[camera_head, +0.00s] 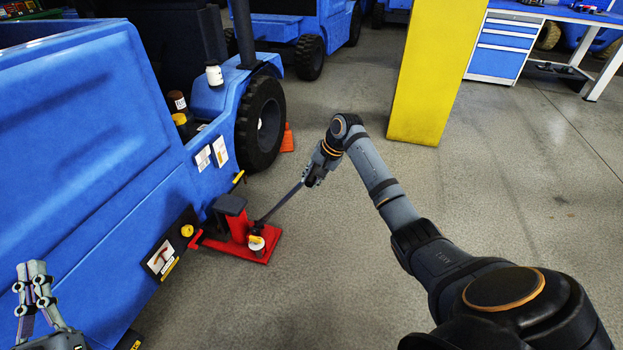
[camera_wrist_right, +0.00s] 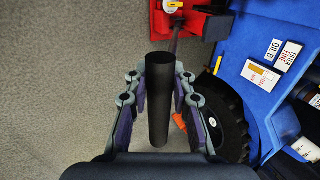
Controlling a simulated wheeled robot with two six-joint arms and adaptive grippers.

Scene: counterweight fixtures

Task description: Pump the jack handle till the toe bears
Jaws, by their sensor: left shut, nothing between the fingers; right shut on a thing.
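The red jack (camera_head: 240,228) stands on the floor against the side of the blue truck, and it also shows at the top of the right wrist view (camera_wrist_right: 195,20). Its toe is at the truck's lower side; whether it touches there I cannot tell. The jack handle (camera_head: 283,203) slants up and right from the jack. My right gripper (camera_head: 308,182) is shut on the dark grip of the handle (camera_wrist_right: 160,95), which lies between its fingers in the wrist view. My left gripper (camera_head: 34,268) is shut and empty at the lower left, in front of the truck's side.
The blue truck (camera_head: 90,120) fills the left side, with a black wheel (camera_head: 262,122) and an orange cone (camera_head: 287,138) beside it. A yellow pillar (camera_head: 432,75) stands behind my right arm. A workbench (camera_head: 555,12) is at the back right. The floor around the handle is clear.

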